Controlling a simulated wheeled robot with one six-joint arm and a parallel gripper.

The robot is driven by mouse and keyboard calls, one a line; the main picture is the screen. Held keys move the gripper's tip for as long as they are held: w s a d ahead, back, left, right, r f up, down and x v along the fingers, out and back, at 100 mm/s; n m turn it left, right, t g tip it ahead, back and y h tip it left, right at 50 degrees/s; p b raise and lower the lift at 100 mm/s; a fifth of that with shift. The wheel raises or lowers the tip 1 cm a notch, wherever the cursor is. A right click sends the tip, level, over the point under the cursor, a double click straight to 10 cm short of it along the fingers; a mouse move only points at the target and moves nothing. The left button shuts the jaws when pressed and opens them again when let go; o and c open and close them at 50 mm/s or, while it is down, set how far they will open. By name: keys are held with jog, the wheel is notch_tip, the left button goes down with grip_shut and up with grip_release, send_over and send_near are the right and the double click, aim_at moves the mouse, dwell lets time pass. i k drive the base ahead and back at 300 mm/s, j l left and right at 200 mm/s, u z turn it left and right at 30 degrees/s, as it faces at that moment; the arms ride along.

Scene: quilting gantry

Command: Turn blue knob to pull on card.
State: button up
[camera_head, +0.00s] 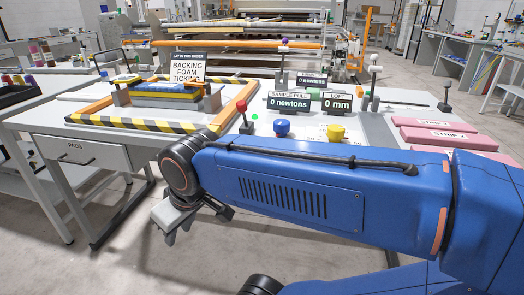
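The blue knob (282,127) stands on the table behind my arm, left of a yellow knob (335,132). Its lower part and any scale around it are partly hidden or too small to read. A display labelled "SAMPLE PULL" (289,103) reads 0 newtons, just behind the blue knob. A card with a scale shows by the yellow knob; its print is too small to read fully. My gripper (170,226) hangs low in front of the table, left of and below the blue knob, well apart from it. Its fingers are blurred and partly hidden.
My arm crosses the table front. A red-topped lever (242,115) stands left of the blue knob. A "LOFT" display (336,105) reads 0 mm. Pink strips (440,137) lie at right. A striped frame (135,123) holds layered foam at left. Several black-based posts stand behind.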

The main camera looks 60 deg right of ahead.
aim_at(281, 127)
jog(key=j+z, duration=0.75)
jog(key=z, duration=1.1)
jog(key=k+l, duration=0.05)
